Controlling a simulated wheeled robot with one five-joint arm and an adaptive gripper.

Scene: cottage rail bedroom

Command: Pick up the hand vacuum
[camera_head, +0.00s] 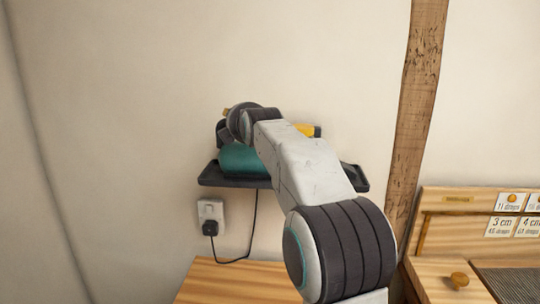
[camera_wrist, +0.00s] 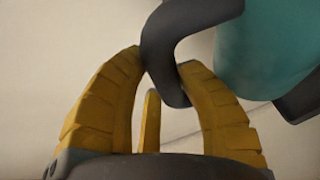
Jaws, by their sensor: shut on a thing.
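The hand vacuum (camera_head: 238,159) has a teal body and sits on a dark wall-mounted shelf (camera_head: 211,176), partly hidden behind my arm. In the wrist view its teal body (camera_wrist: 262,45) fills the upper right, and its dark curved handle (camera_wrist: 205,14) hooks down from the top. My gripper (camera_wrist: 160,60) has yellow ribbed fingers, one on each side of the handle's lower end. It is shut on that handle. In the head view my arm covers most of the gripper and the vacuum's right part.
A wall socket (camera_head: 217,208) with a black plug and hanging cable (camera_head: 252,225) is below the shelf. A wooden surface (camera_head: 225,283) lies underneath. A wooden post (camera_head: 419,95) and a wooden unit with cards (camera_head: 460,204) stand to the right.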

